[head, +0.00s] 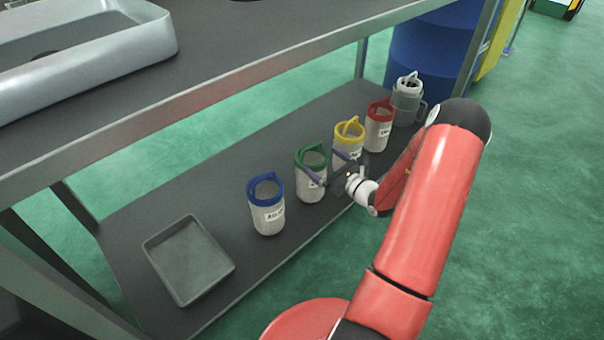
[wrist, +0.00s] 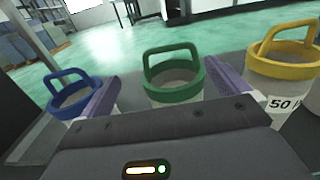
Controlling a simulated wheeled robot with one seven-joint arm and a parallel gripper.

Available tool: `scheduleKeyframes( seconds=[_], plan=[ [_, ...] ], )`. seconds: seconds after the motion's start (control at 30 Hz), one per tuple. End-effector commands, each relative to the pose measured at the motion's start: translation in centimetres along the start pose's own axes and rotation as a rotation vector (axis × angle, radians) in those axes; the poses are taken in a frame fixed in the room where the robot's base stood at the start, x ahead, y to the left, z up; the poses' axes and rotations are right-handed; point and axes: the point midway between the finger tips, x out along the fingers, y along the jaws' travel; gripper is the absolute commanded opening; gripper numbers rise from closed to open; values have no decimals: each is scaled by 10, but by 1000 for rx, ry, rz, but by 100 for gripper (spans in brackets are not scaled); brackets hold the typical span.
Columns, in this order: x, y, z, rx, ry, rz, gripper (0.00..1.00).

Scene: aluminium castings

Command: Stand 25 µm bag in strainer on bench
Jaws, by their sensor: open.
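Several white filter bags with coloured rims and loop handles stand in a row on the lower shelf. The green-rimmed bag (head: 311,180) is right at my gripper (head: 328,168). In the wrist view, the green-rimmed bag (wrist: 172,82) shows between the two purple fingers of my open gripper (wrist: 163,88), with gaps at both sides. The yellow-rimmed bag (wrist: 283,65) at the right reads "50". The blue-rimmed bag (wrist: 70,95) is at the left. I cannot read a 25 µm label; the green bag's label is hidden or too small. I cannot make out the strainer for certain.
The blue bag (head: 267,205), yellow bag (head: 348,140) and red bag (head: 379,128) flank the green one. A grey handled container (head: 407,100) stands at the far end, an empty tray (head: 188,262) at the near end. The bench top (head: 250,40) overhangs the shelf, with a grey tub (head: 95,62) on it.

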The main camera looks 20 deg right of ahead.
Motion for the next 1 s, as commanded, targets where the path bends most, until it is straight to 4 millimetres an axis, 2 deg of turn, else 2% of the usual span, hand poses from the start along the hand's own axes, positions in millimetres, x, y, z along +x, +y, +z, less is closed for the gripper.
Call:
scheduleKeyframes(
  seconds=[0.07,0.17,0.6,0.7,0.97,1.0],
  plan=[
    [-4,-7,-4,16,-1,-43,100],
    [4,-10,-6,18,-2,-55,100],
    [62,-14,-14,16,-1,-50,100],
    [70,-15,-13,17,-2,-50,100],
    [72,-15,-13,17,-1,-51,100],
    [72,-15,-13,17,-1,-51,95]
  ],
)
